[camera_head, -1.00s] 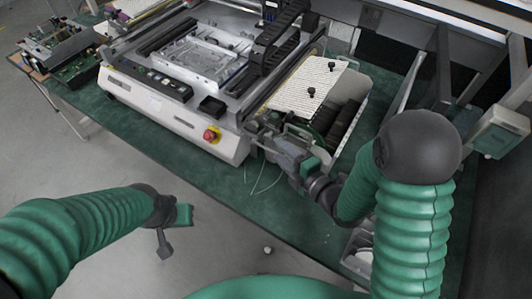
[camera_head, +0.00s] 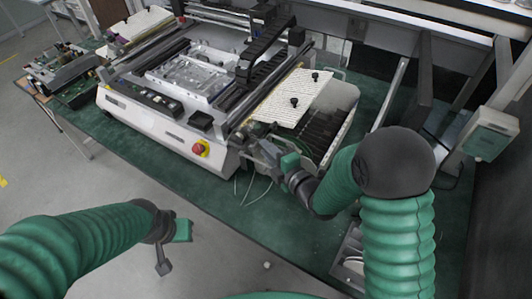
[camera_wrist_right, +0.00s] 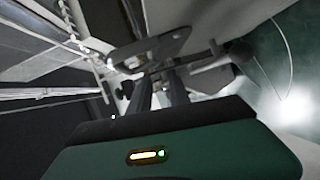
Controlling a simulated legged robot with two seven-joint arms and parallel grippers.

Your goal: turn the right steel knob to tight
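My right gripper (camera_head: 262,152) is at the right front corner of the white machine (camera_head: 165,120), beside its end wall. In the right wrist view, its two dark fingers (camera_wrist_right: 160,90) reach toward a grey metal part (camera_wrist_right: 150,48). I cannot tell whether they touch it or whether this is the steel knob. No steel knob shows clearly in the head view, and the gripper and machine corner hide that area. My left gripper (camera_head: 165,262) hangs empty over the floor, away from the machine; its finger opening is unclear.
A red knob (camera_head: 200,148) sits on the machine's front, left of my right gripper. A cream ribbed plate (camera_head: 290,98) with black knobs (camera_head: 294,102) lies behind it.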

